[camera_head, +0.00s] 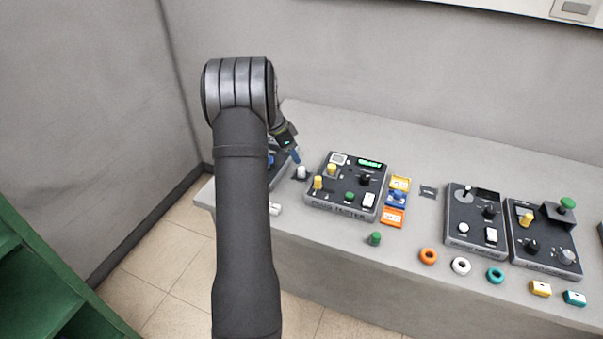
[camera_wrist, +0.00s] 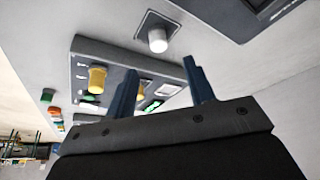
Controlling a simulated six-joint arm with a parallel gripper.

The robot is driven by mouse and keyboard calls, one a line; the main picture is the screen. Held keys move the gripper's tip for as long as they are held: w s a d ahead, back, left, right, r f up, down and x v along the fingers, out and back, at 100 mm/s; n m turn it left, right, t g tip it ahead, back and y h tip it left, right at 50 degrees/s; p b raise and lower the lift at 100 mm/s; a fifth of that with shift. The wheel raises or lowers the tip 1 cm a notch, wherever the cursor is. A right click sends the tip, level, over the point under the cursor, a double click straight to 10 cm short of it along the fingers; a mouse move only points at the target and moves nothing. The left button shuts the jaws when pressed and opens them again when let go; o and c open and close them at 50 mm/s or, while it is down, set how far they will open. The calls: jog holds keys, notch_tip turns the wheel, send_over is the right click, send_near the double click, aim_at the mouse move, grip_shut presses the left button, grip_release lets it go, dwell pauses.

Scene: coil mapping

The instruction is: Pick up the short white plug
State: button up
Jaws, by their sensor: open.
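A short white plug (camera_head: 301,172) stands upright on a small dark square base, left of the power meter panel. It also shows in the wrist view (camera_wrist: 157,41), at the top centre, beyond my fingertips. My gripper (camera_head: 296,157) is just above and beside the plug, tilted, with blue fingers. In the wrist view my gripper (camera_wrist: 160,66) has its two fingers apart with nothing held between them. The plug appears apart from the fingers. Another white piece (camera_head: 275,209) lies at the table's front edge, partly hidden by my arm.
The panel (camera_head: 343,211) with yellow knobs stands close right of the plug. Another dark panel (camera_head: 279,172) is mostly hidden behind my arm. Further right are two more panels, a green cylinder (camera_head: 375,239), and several rings and small blocks along the front. The table behind the panels is clear.

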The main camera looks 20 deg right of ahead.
aim_at(301, 168)
jog(key=x, duration=0.8)
jog(key=shift+s+a, duration=0.1)
jog(key=c, duration=1.1)
